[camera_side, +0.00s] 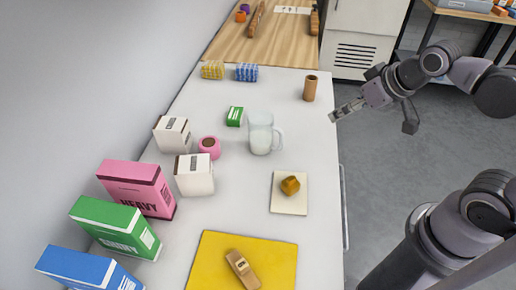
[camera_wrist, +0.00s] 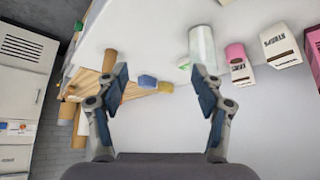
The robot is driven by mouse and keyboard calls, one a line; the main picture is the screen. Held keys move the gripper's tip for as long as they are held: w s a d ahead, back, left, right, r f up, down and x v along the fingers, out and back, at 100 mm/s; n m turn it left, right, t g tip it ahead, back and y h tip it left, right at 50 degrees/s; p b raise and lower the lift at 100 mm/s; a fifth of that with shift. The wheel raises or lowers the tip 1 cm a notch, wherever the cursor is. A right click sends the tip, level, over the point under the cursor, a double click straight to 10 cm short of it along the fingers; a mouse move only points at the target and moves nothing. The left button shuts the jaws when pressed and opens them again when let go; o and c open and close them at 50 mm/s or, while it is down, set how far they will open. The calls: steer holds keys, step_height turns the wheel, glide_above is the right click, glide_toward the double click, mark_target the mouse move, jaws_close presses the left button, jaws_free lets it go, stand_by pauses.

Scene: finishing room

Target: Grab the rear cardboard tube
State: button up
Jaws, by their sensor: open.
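A brown cardboard tube (camera_side: 310,90) stands upright near the far right edge of the white table. In the wrist view the tube (camera_wrist: 110,60) shows beyond my left finger, at the upper left. My gripper (camera_side: 334,117) is to the right of the tube in the side view, by the table's right edge, apart from it. In the wrist view my gripper (camera_wrist: 160,75) is open with nothing between its fingers, and the tube lies outside that gap.
A glass pitcher (camera_side: 261,135), a green box (camera_side: 234,116), and yellow (camera_side: 212,70) and blue (camera_side: 247,72) patterned blocks share the table. Larger boxes line the left side. A wooden bench (camera_side: 230,45) with long brown pieces (camera_side: 257,18) is behind. Clear table surrounds the tube.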

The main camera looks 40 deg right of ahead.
steer(key=w+d+r+m, duration=0.1)
steer(key=w+d+r, duration=0.15)
steer(key=w, duration=0.35)
steer(key=m+g+h, duration=0.2)
steer(key=m+g, duration=0.1)
steer(key=m, duration=0.1)
glide_toward(313, 79)
steer(key=x, duration=0.6)
steer(key=shift+w+d+f, duration=0.25)
steer(key=shift+f, duration=0.05)
steer(key=shift+a+x, duration=0.1)
steer(key=shift+x, duration=1.25)
steer(key=shift+a+x, duration=0.15)
steer(key=shift+x, duration=1.2)
steer(key=shift+s, duration=0.1)
steer(key=c, duration=1)
